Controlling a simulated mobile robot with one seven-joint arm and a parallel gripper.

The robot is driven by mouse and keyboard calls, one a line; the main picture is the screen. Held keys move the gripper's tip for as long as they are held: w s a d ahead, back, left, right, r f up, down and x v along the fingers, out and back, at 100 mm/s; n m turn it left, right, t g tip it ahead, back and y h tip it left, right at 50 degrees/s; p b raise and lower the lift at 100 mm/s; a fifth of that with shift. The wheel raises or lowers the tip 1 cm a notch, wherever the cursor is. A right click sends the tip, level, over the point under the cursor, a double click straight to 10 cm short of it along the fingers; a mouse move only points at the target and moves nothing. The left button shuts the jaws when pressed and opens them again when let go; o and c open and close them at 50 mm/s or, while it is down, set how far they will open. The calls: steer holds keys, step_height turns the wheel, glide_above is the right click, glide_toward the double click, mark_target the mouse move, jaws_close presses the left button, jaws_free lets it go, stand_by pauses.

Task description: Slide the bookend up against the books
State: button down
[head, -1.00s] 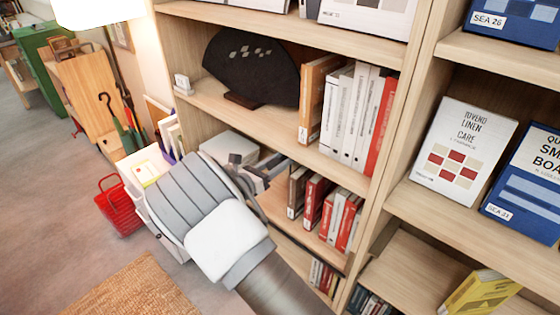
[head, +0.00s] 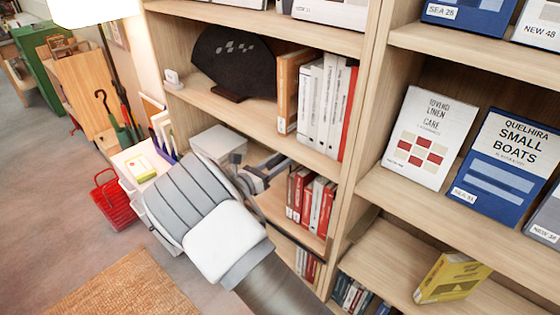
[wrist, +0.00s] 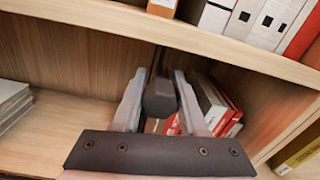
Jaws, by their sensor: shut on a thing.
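My gripper (head: 265,168) reaches into the middle shelf bay in the head view. In the wrist view my gripper (wrist: 158,80) is shut on a dark grey, faceted block, the bookend (wrist: 160,98), seen nearly end-on between the fingers. In the head view the bookend is not clearly told apart from my gripper. The row of red, white and dark books (head: 312,200) stands just right of the gripper; the books (wrist: 215,105) also show right of and behind the bookend, some leaning. Whether the bookend touches them cannot be told; the right finger hides part.
A shelf board (wrist: 230,45) with upright books (head: 325,105) and a dark fan (head: 233,62) runs above the gripper. A pale stack (head: 218,143) lies on the left; it also shows in the wrist view (wrist: 10,105). A shelf upright (head: 355,165) closes the bay on the right.

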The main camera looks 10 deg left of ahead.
steer(key=shift+c, duration=2.3)
jaws_free()
steer(key=v, duration=1.7)
steer(key=shift+s+b, duration=0.2)
steer(key=shift+b, duration=0.15)
steer(key=shift+a, duration=0.1)
